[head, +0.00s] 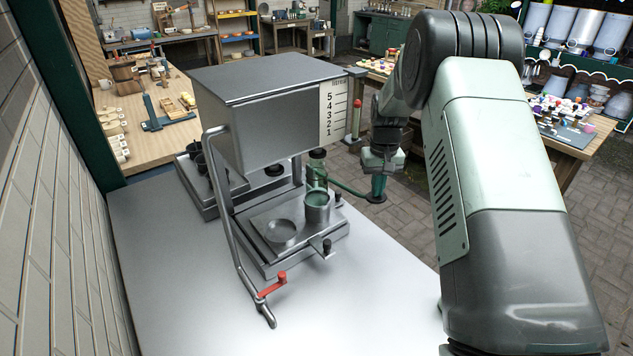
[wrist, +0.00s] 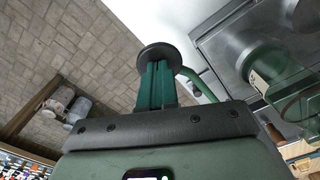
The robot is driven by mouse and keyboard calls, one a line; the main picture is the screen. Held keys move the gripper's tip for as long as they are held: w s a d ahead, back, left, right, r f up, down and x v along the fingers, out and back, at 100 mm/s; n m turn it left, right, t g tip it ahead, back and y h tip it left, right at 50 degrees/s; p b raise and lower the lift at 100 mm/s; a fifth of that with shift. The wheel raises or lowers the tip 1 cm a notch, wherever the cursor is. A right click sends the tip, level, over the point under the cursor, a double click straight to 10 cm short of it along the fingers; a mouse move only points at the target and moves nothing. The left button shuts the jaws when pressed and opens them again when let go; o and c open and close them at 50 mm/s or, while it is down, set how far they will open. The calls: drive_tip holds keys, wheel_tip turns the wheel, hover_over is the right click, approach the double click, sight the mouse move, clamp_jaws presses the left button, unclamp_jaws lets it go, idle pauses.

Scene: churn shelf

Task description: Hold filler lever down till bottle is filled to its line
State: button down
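The filler is a steel machine with a box tank (head: 265,85) over a tray. Its green lever (head: 345,187) sticks out to the right and ends in a black round knob (head: 376,198). My gripper (head: 379,190) points down at the knob, its fingertips at the knob's top. In the wrist view the two green fingers (wrist: 157,90) stand close together and meet the black knob (wrist: 158,56); they look shut, with nothing seen between them.
The steel bench (head: 190,290) is clear at front left. A wooden bench (head: 125,90) stands behind.

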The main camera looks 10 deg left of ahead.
sight(377, 202)
drive_tip(key=shift+f, duration=0.95)
drive_tip(key=shift+s+d+f, duration=0.1)
drive_tip(key=shift+s+f, duration=0.05)
drive_tip(key=shift+f, duration=0.5)
drive_tip(key=shift+d+f, duration=0.1)
drive_tip(key=shift+f, duration=0.7)
drive_tip(key=shift+s+f, duration=0.1)
drive_tip(key=shift+f, duration=0.7)
